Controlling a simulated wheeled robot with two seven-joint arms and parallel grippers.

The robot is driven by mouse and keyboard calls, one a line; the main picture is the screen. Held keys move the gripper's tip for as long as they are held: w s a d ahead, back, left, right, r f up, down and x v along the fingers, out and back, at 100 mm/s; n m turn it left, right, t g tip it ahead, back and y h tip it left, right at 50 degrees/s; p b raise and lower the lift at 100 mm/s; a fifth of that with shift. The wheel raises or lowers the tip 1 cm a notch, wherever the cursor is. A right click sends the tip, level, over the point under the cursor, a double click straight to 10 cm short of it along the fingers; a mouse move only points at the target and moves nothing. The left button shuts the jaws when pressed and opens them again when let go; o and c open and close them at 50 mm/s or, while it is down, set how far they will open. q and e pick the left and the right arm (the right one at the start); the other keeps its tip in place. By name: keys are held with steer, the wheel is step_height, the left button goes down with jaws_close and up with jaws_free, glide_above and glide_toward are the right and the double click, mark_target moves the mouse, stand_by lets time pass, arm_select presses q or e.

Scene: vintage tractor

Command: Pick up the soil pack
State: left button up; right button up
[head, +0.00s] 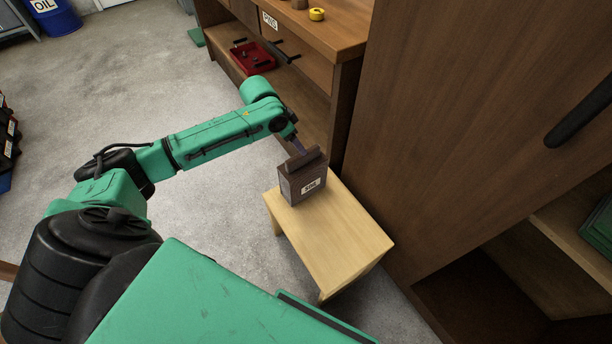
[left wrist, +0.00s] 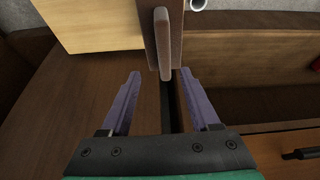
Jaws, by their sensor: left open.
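The soil pack (head: 303,184) is a dark brown box-shaped pack with a white label and a raised ridge along its top. It stands upright on a small light-wood stool (head: 335,238). My left gripper (head: 298,148) is at the far side of the pack's top, close to the ridge. In the left wrist view my left gripper (left wrist: 160,76) has two purple fingers spread apart and empty. The pack's ridge (left wrist: 164,45) lies ahead, its near end about level with the fingertips. Contact cannot be told. My right gripper is not in view.
A tall brown cabinet (head: 450,120) stands right of the stool. A wooden workbench (head: 330,30) with drawers is behind, with a red tray (head: 253,57) on its lower shelf. A blue oil drum (head: 55,17) stands far left. The grey floor between is clear.

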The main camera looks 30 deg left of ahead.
arm_select(q)
steer(key=b, duration=0.1)
glide_above(303, 173)
steer(key=w+a, duration=0.2)
steer(key=w, duration=0.1)
step_height(303, 173, down, 7)
steer(key=shift+w, duration=0.1)
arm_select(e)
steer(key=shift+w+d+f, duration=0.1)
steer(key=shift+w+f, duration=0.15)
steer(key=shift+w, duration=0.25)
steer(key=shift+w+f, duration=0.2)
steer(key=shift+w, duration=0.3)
arm_select(q)
steer(key=shift+f, duration=0.15)
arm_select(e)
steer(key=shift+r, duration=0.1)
arm_select(q)
steer(key=shift+c, duration=0.3)
jaws_close()
